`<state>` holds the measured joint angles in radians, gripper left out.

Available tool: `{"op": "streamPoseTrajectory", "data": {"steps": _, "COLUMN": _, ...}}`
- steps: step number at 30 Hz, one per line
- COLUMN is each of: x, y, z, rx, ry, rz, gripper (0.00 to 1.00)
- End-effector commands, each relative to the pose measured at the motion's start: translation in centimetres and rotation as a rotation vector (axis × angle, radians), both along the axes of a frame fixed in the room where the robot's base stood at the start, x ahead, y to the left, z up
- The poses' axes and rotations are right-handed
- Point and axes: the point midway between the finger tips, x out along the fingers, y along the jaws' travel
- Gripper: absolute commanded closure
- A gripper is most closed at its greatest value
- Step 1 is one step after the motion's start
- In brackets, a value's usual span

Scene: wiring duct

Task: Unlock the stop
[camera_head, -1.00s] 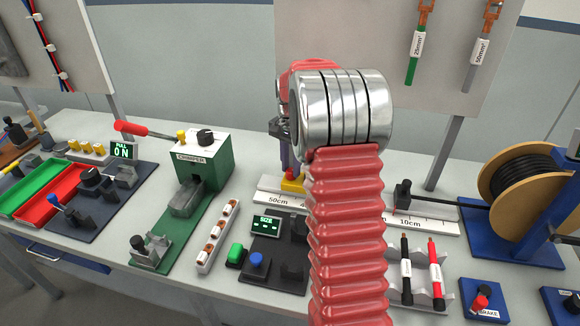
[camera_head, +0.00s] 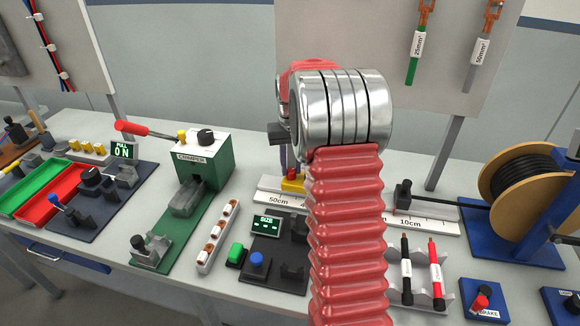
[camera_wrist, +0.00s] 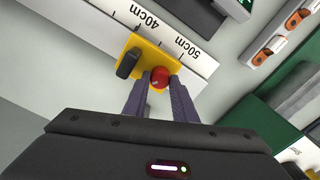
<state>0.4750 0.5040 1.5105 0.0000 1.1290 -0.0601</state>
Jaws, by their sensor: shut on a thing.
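The yellow stop (camera_wrist: 143,62) sits on the white ruler (camera_wrist: 95,38), between the 40cm and 50cm marks, in the wrist view. It carries a red knob (camera_wrist: 160,76) and a black lever or grip (camera_wrist: 128,63). My gripper (camera_wrist: 160,86) points at the stop, its two fingers on either side of the red knob, shut on it. In the head view the stop (camera_head: 293,183) shows as a small yellow block on the ruler (camera_head: 267,191), partly hidden by my arm, which also covers much of the gripper.
A green crimper (camera_head: 205,160) stands left of the stop. A dark panel with a green size display (camera_head: 267,225) lies in front of the ruler. A cable reel (camera_head: 530,180) stands at the right.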

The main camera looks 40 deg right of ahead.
Motion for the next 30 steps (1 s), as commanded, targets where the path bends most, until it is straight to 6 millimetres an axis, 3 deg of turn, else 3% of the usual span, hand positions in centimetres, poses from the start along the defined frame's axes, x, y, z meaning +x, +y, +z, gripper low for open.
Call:
{"op": "streamPoseTrajectory", "data": {"steps": 18, "x": 0.21, "y": -0.05, "z": 0.10, "rx": -0.005, "ry": -0.006, "rz": 0.542, "gripper": 0.98}}
{"op": "streamPoseTrajectory", "data": {"steps": 30, "x": 0.22, "y": -0.01, "z": 0.12, "rx": -0.006, "ry": -0.006, "rz": 0.681, "gripper": 0.98}}
